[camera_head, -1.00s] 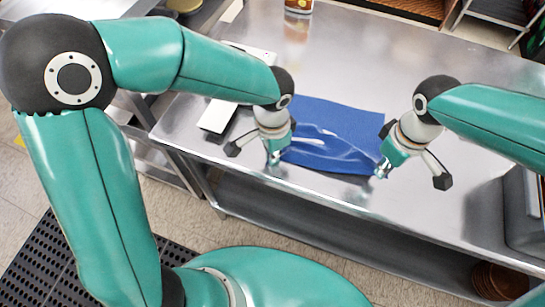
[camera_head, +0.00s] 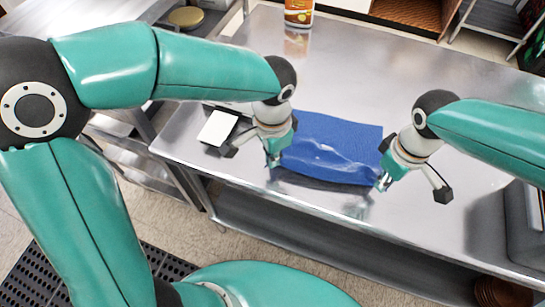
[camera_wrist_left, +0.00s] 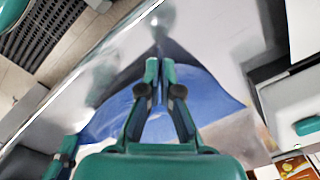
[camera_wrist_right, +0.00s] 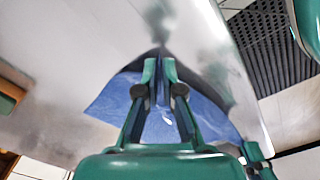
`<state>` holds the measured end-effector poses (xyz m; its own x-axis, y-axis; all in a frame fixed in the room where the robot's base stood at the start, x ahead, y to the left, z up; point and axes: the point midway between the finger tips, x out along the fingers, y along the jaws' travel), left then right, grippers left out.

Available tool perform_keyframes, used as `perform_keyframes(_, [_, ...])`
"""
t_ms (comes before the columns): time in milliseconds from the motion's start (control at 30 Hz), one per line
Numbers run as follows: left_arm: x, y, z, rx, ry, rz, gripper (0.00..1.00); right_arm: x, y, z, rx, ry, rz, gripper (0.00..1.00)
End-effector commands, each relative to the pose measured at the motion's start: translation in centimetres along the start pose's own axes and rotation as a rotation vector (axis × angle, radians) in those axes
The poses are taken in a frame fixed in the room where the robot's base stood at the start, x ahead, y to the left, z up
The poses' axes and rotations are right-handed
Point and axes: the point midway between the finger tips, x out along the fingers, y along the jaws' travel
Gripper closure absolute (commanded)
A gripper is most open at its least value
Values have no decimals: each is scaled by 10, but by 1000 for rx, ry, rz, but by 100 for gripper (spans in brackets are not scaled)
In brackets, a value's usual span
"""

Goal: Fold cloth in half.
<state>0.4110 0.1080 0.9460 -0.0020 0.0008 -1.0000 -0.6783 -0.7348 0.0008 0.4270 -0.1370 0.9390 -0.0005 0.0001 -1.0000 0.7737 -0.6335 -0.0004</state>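The blue cloth (camera_head: 340,142) lies on the steel table between my two grippers. Its near edge stands off the tabletop, with a dark shadow or reflection below it. My left gripper (camera_head: 273,160) is at the cloth's near left corner, and my right gripper (camera_head: 384,181) is at its near right corner. In the left wrist view the fingers (camera_wrist_left: 161,68) are close together on a raised peak of the cloth (camera_wrist_left: 208,92). In the right wrist view the fingers (camera_wrist_right: 160,68) close on a similar peak of the cloth (camera_wrist_right: 108,96). The exact pinch points are hidden by the fingers.
A white item with a dark edge (camera_head: 218,127) lies left of my left gripper. A bottle with an orange label (camera_head: 299,12) stands at the table's far edge. A grey bin (camera_head: 525,225) is at the right. The steel table (camera_head: 440,75) is clear behind the cloth.

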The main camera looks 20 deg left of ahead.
Motion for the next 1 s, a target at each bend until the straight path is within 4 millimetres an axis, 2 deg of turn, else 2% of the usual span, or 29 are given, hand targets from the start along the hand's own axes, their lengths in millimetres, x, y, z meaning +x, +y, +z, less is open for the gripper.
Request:
perform_keyframes(267, [-1, 0, 0, 0, 1, -1, 100, -1, 0, 0, -1, 0, 0, 100])
perform_keyframes(467, [-16, -4, -4, 12, 10, -10, 100, -16, 2, -3, -8, 7, 10, 100])
perform_keyframes(1000, [-104, -30, -26, 113, 73, -89, 100, -106, 21, -25, -63, 64, 93, 100])
